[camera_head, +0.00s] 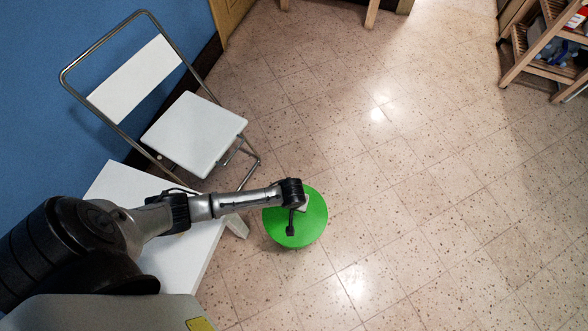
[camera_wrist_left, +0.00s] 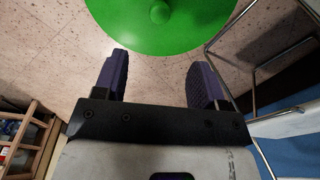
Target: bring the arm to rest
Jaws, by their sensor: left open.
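My left arm (camera_head: 210,207) comes in from the left and reaches out over a round green disc (camera_head: 312,222). My left gripper (camera_head: 291,222) hangs at the arm's end, in front of the disc in the head view. In the left wrist view the two fingers of the gripper (camera_wrist_left: 158,65) stand wide apart with nothing between them. The green disc (camera_wrist_left: 190,30) lies beyond the fingertips there, with a small round knob at its middle. I cannot tell the exact gap between gripper and disc. My right gripper is not in view.
A white table (camera_head: 112,184) lies under the arm. A white folding chair (camera_head: 193,133) stands behind it by the blue wall (camera_head: 60,35). Wooden shelving (camera_head: 545,68) with items stands at the far right. The tiled floor (camera_head: 430,200) at the middle and right is clear.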

